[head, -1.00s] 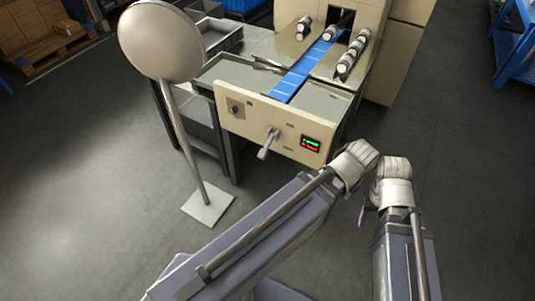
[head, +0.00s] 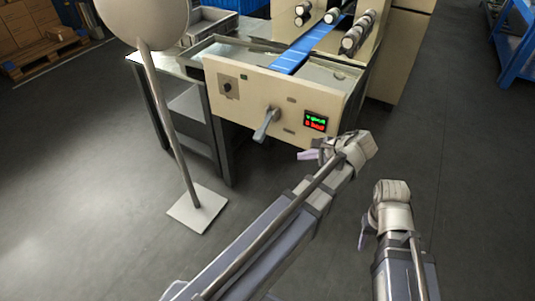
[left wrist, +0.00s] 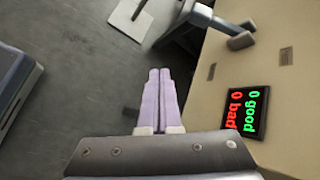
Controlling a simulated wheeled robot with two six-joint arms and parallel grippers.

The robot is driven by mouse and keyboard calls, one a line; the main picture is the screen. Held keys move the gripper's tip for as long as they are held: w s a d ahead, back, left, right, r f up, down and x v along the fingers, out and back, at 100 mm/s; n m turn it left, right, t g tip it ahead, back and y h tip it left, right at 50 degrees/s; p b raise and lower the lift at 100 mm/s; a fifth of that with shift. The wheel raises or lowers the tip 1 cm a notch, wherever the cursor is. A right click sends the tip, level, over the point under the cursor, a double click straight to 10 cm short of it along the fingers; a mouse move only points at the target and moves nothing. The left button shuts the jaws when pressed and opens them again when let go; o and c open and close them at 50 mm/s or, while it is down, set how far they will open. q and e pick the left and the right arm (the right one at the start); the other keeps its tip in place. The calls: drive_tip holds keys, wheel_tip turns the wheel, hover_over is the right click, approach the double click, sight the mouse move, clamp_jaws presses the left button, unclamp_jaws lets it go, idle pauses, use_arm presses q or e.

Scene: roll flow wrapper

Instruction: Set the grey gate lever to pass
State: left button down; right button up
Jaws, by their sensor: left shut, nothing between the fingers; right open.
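The grey gate lever (head: 267,125) sticks out from the cream front panel (head: 290,97) of the machine, its handle hanging down and slightly left. It also shows at the top of the left wrist view (left wrist: 215,22). My left gripper (head: 306,155) is below and right of the lever, apart from it. In the left wrist view its lilac fingers (left wrist: 158,74) are together with nothing between them. My right gripper (head: 362,238) is low at the right, far from the panel, open; its fingers are mostly hidden by its wrist. I can read no pass mark beside the lever.
A display (head: 316,122) right of the lever reads 0 good, 0 bad in the left wrist view (left wrist: 243,110). A dark knob (head: 228,87) sits at the panel's left. A round disc on a pole (head: 168,120) with a square base (head: 197,208) stands left. Floor before the panel is clear.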

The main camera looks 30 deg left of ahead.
sight(264, 127)
use_arm(q)
drive_tip(key=w+a+f+m+y+b, duration=0.4)
drive_tip(key=w+a+f+b, duration=0.3)
drive_tip(key=b, duration=0.7)
drive_tip(key=shift+w+a+f+y, duration=0.2)
drive_tip(key=shift+a+f+y, duration=0.2)
drive_tip(key=shift+a+y, duration=0.15)
drive_tip(key=b+x, duration=0.4)
drive_tip(key=x, duration=0.6)
drive_tip(key=shift+s+r+p, duration=0.25)
drive_tip(key=shift+r+p, duration=0.4)
drive_tip(key=shift+p, duration=0.05)
drive_tip(key=shift+s+r+p, duration=0.25)
drive_tip(key=shift+r+p, duration=0.35)
drive_tip(key=shift+p, duration=0.15)
drive_tip(key=shift+s+r+p, duration=0.25)
drive_tip(key=shift+r+p, duration=0.4)
drive_tip(key=shift+p, duration=0.05)
